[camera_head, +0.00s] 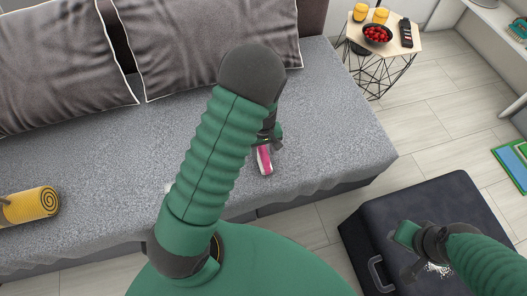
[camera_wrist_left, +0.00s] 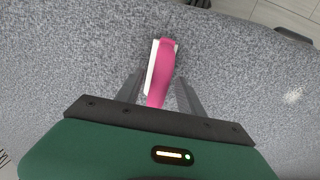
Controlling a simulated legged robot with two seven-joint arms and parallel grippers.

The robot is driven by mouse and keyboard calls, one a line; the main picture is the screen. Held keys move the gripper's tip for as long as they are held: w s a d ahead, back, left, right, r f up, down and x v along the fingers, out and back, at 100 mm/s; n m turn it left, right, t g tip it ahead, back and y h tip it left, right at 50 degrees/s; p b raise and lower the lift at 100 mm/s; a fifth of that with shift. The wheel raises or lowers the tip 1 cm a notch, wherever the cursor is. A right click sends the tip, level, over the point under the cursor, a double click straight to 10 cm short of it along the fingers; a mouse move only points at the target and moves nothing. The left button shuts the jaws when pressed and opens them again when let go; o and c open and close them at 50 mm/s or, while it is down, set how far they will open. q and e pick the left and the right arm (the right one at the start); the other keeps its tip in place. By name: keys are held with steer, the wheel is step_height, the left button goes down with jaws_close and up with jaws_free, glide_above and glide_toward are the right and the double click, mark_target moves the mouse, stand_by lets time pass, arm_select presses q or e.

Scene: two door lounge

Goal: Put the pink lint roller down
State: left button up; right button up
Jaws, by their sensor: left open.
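The pink lint roller (camera_head: 264,160), with a white side, lies on the grey sofa seat (camera_head: 330,110). It also shows in the left wrist view (camera_wrist_left: 162,75). My left gripper (camera_head: 267,143) is open, with one finger on each side of the roller's near part and gaps between. My left arm hides much of the gripper in the head view. My right gripper (camera_head: 413,262) is above the dark ottoman (camera_head: 450,195) at the lower right; its fingers are too unclear to tell their opening.
Grey cushions (camera_head: 210,40) line the sofa back. A yellow patterned roll (camera_head: 30,205) lies on the seat at the left. A side table (camera_head: 405,45) holds a bowl of red fruit (camera_head: 377,34), yellow cups and a remote. The seat right of the roller is clear.

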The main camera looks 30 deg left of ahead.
arm_select(q)
step_height(320, 180, up, 10)
steer(key=p, duration=0.3)
steer(key=shift+f, duration=0.1)
steer(key=s+d+r+m+t, duration=0.2)
steer(key=s+d+r+m, duration=0.5)
steer(key=s+r+m, duration=0.2)
steer(key=shift+d+m+t, duration=0.15)
steer(key=shift+m+t, duration=0.15)
steer(key=shift+m, duration=0.1)
